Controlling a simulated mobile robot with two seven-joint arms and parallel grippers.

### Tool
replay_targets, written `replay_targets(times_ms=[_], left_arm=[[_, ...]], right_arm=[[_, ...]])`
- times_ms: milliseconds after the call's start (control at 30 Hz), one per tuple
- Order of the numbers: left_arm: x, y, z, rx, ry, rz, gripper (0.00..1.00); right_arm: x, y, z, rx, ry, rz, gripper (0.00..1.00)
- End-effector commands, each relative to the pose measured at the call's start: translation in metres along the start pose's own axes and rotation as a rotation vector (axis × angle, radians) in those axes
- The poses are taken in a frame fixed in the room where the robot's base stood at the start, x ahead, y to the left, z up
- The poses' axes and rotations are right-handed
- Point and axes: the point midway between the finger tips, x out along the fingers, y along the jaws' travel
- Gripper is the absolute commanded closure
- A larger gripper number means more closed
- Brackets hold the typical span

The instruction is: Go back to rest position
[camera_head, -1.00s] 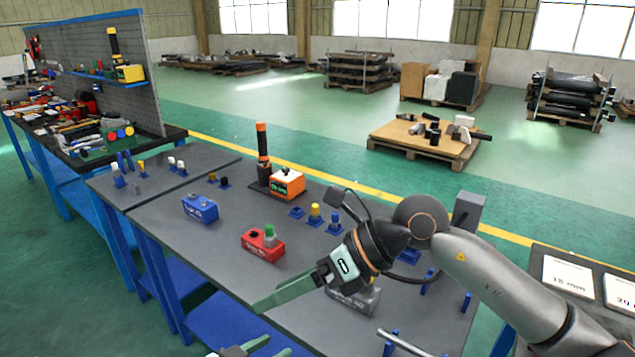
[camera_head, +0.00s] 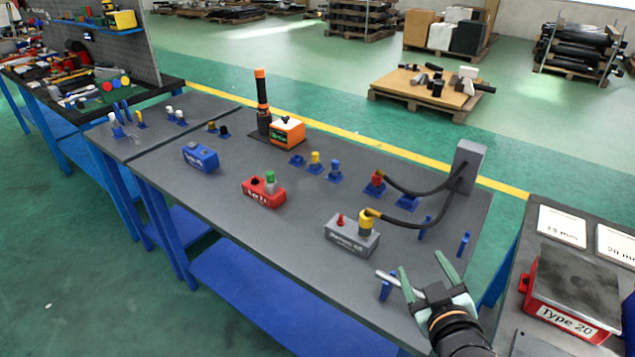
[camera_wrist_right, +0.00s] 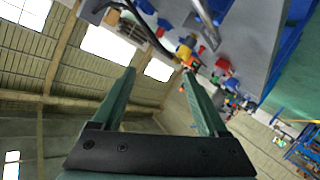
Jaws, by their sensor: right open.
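My right gripper (camera_head: 421,262) is at the lower right in the head view, by the front right part of the grey table (camera_head: 290,235). Its green fingers are spread. A metal rod (camera_head: 388,276) on a blue holder (camera_head: 386,290) shows beside and partly behind the fingers; I cannot tell whether they touch. In the right wrist view the gripper (camera_wrist_right: 158,72) is open, with nothing held between its fingers. My left gripper is not in view.
The table holds a grey box (camera_head: 350,238) with a yellow plug, a red box (camera_head: 262,194), a blue box (camera_head: 200,157) and an orange device (camera_head: 287,132). Black cables run to a grey post (camera_head: 467,165). A Type 20 box (camera_head: 572,300) stands on the right-hand table.

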Motion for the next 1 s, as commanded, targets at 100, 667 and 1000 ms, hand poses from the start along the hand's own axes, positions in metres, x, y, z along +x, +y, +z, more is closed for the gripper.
replay_targets(times_ms=[100, 667, 1000], left_arm=[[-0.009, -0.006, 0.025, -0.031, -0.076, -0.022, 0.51], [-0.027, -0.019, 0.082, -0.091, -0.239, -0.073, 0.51], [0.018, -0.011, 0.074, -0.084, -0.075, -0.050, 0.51]], right_arm=[[-0.031, -0.017, 0.075, 0.104, -0.282, -0.083, 0.24], [-0.156, -0.070, 0.204, 0.278, -0.890, -0.328, 0.24], [-0.119, -0.095, 0.218, 0.309, -0.725, -0.327, 0.24]])
